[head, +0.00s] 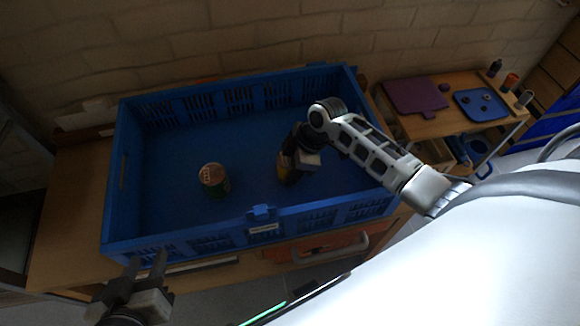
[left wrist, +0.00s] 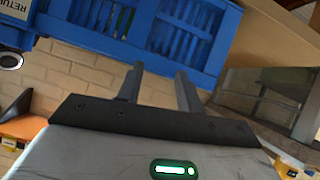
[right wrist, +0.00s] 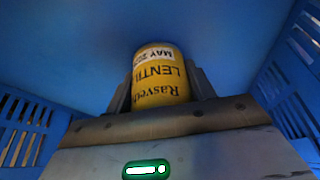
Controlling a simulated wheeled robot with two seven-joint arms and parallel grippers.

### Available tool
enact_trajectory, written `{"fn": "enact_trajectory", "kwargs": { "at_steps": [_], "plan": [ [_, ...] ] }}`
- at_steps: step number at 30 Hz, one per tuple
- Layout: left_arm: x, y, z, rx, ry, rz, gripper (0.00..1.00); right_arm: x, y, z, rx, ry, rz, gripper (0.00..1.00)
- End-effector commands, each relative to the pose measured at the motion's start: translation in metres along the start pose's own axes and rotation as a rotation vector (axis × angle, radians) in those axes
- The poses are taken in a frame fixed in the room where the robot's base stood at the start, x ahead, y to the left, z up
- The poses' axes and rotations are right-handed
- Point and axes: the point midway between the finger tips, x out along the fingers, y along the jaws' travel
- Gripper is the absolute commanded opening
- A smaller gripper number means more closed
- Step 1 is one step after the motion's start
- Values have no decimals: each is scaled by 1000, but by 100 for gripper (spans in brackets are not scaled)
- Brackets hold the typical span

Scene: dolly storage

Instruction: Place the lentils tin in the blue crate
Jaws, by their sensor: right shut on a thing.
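The lentils tin (right wrist: 160,82) is yellow with a white label strip reading MAY and sits between the fingers of my right gripper (right wrist: 160,92). In the head view the tin (head: 285,172) shows as a small yellow patch under the right gripper (head: 292,163), inside the blue crate (head: 262,209). My right gripper is shut on the tin, low in the crate; whether the tin touches the crate floor I cannot tell. My left gripper (head: 146,262) is open and empty outside the crate's front left corner. It also shows in the left wrist view (left wrist: 160,82).
Another tin (head: 213,180), green with a reddish top, stands in the crate left of my right gripper. The crate stands on a wooden table (head: 65,225) by a brick wall. At the right, a shelf holds a purple board (head: 415,94) and a blue tray (head: 480,105).

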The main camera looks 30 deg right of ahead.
Motion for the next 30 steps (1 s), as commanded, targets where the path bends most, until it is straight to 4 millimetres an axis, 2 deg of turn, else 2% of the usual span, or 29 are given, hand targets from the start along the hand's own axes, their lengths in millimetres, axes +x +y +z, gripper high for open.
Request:
{"fn": "enact_trajectory", "kwargs": {
  "at_steps": [11, 12, 14, 15, 24, 26, 30],
  "plan": [
    [1, 0, 2, 4, 0, 2, 36, 5, 1, 1, 0, 2, 3, 24],
    [1, 0, 2, 5, 0, 2, 36, 6, 1, 2, 0, 1, 2, 56],
    [1, 0, 1, 5, 0, 2, 36, 5, 1, 2, 0, 1, 2, 73],
    [1, 0, 1, 5, 0, 2, 36, 5, 1, 2, 0, 1, 2, 76],
    [0, 0, 0, 5, 0, 3, 36, 2, 0, 0, 0, 2, 2, 76],
    [-1, 1, -2, 4, -1, 3, 36, -3, 1, 0, 0, 1, 2, 76],
    [-4, 2, -5, 2, -5, 4, 36, -26, 1, 0, -1, 1, 4, 76]
  ]
}}
